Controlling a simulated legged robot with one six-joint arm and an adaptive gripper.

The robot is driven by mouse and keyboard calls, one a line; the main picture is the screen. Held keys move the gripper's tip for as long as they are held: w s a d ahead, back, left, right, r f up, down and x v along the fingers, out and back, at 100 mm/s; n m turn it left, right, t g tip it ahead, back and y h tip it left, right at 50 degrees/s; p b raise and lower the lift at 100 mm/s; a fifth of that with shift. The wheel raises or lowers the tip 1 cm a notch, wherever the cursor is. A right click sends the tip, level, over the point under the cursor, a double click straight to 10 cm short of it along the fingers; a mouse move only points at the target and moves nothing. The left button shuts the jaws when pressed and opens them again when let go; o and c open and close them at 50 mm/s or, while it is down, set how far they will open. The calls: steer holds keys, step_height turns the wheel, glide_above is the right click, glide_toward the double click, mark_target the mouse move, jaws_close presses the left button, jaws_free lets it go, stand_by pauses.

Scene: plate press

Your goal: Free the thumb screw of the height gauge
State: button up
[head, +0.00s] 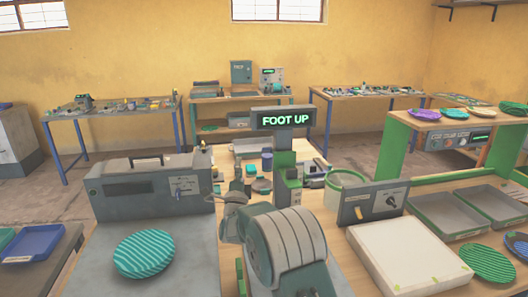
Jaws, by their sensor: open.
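The height gauge appears to be the grey and green upright (287,172) at the middle of the front bench. Its dark display (284,120) reads "FOOT UP" in green. I cannot make out its thumb screw at this size. My grey arm rises in the lower middle and covers the bench in front of the gauge. My gripper (239,190) appears as small grey parts beyond the arm, left of the gauge. It is open, and its fingertips are hard to make out. I see nothing held in it. The gauge's lower part is partly hidden.
A grey machine (150,189) stands at left, with a striped green plate (144,254) before it. A white pad (408,259) lies at right below a grey control box (371,203). Grey trays (446,216) and a green shelf (400,133) stand further right. Small items crowd the gauge.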

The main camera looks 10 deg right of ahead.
mark_target(264, 152)
steer(key=s+d+m+g+h, duration=0.2)
steer(key=s+d+m+h, duration=0.25)
steer(key=m+h, duration=0.35)
steer(key=x, duration=0.7)
steer(key=shift+w+d, duration=0.1)
steer(key=shift+d, duration=0.15)
steer(key=shift+c, duration=0.3)
steer(key=c, duration=1.1)
